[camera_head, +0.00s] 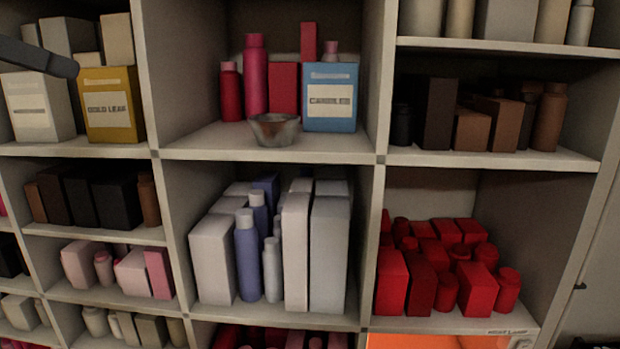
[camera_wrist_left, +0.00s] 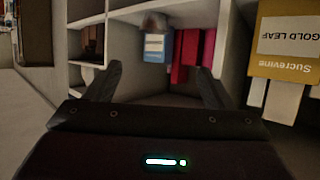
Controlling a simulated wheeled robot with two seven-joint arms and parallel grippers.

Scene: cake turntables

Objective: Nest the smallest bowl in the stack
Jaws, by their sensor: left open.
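A small grey metal bowl (camera_head: 274,130) stands upright at the front edge of the upper middle compartment, left of the blue CANDLES box (camera_head: 330,97). I see only one bowl; whether others sit inside it I cannot tell. In the left wrist view the picture is turned, and the bowl (camera_wrist_left: 155,20) shows at the top above the blue box (camera_wrist_left: 156,47). My left gripper (camera_wrist_left: 159,69) is open and empty, with the shelf beyond its fingers. In the head view a dark part of it (camera_head: 40,57) shows at the upper left, apart from the bowl. My right gripper is not in view.
A yellow GOLD LEAF box (camera_head: 110,105) and a white box (camera_head: 38,107) stand in the upper left compartment. A divider (camera_head: 148,75) separates it from the bowl's compartment. Red bottles (camera_head: 255,78) stand behind the bowl. Shelf floor left of the bowl is bare.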

